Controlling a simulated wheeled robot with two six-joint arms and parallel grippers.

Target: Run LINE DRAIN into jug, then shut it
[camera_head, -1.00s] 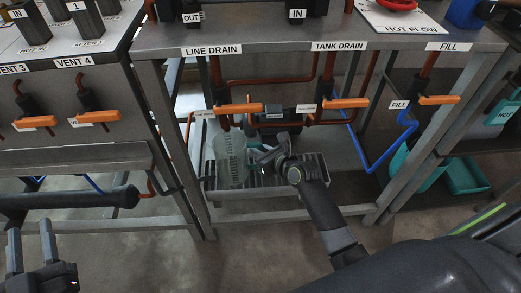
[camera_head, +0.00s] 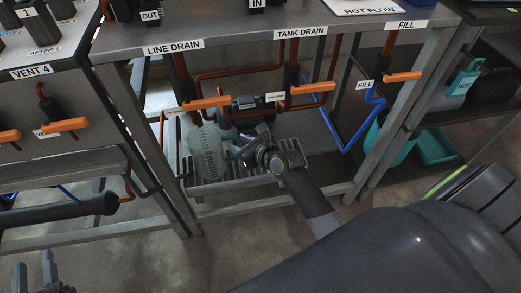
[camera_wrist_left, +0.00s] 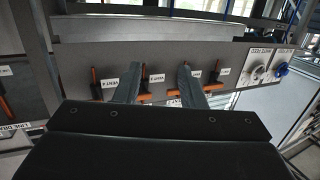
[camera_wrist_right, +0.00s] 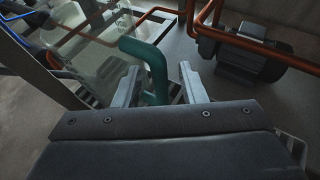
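The LINE DRAIN valve has an orange lever (camera_head: 207,103), lying crosswise to its vertical pipe, below the LINE DRAIN label (camera_head: 173,47). The clear jug (camera_head: 205,150) stands upright on a slatted tray (camera_head: 230,182) under that pipe. No liquid can be made out in it. My right gripper (camera_head: 243,152) is at the jug's right side. In the right wrist view, the jug's teal handle (camera_wrist_right: 150,72) lies between the open fingers (camera_wrist_right: 160,82), nearer the left one. My left gripper (camera_head: 42,270) is open and empty at the lower left, far from the valve; it also shows in the left wrist view (camera_wrist_left: 157,75).
The TANK DRAIN lever (camera_head: 313,88) and FILL lever (camera_head: 403,76) are to the right. A dark pump (camera_wrist_right: 245,58) with orange pipes stands close to my right gripper. A frame leg (camera_head: 165,165) stands left of the jug. Vent levers (camera_head: 63,126) line the left bench.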

